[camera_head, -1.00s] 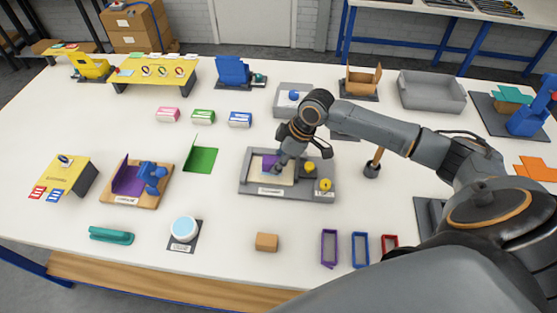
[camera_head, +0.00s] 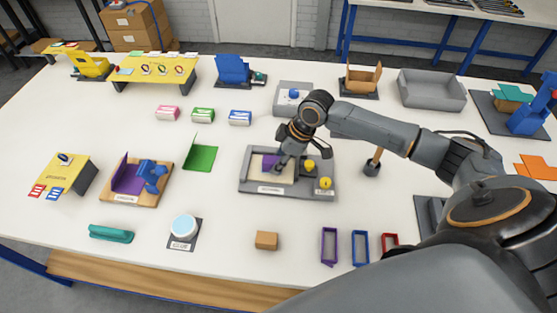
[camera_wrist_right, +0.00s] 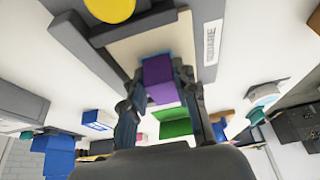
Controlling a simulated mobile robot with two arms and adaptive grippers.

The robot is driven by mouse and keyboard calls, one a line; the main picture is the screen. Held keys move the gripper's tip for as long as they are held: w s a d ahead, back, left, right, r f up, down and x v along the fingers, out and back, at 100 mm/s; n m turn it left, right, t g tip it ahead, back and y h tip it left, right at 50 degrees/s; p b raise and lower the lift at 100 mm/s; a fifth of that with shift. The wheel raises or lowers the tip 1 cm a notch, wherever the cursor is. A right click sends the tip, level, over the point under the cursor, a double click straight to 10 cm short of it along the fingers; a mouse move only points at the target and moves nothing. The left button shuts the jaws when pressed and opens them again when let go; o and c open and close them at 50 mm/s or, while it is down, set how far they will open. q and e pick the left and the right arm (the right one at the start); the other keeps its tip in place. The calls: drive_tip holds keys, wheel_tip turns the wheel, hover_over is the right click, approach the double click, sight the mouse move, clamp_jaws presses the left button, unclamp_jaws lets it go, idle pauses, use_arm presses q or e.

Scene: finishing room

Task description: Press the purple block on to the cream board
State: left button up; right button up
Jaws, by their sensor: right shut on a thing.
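The purple block (camera_head: 269,161) is between the fingers of my right gripper (camera_head: 279,164), over the cream board (camera_head: 258,175). The board lies in a grey tray (camera_head: 247,187) with a front label. In the right wrist view the block (camera_wrist_right: 160,80) sits between both fingers (camera_wrist_right: 158,92), with the cream board (camera_wrist_right: 150,45) behind it. The right gripper is shut on the block. Whether the block's far face touches the board cannot be told. My left gripper is not in view.
Yellow knobs (camera_head: 326,183) stand on the tray's right part. A green folded sheet (camera_head: 201,157) and a wooden stand with purple and blue parts (camera_head: 127,190) lie to the left. A small wooden block (camera_head: 266,240) is in front. White table surface is free around the tray.

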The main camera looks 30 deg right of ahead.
drive_tip(key=shift+s, duration=0.1)
idle(0.8)
drive_tip(key=o, duration=0.8)
drive_tip(key=o, duration=0.3)
drive_tip(key=shift+o, duration=0.2)
drive_tip(key=shift+r+p, duration=0.2)
drive_tip(key=shift+p, duration=0.2)
drive_tip(key=shift+r+p, duration=3.9)
drive_tip(key=shift+p, duration=0.15)
drive_tip(key=shift+f, duration=0.1)
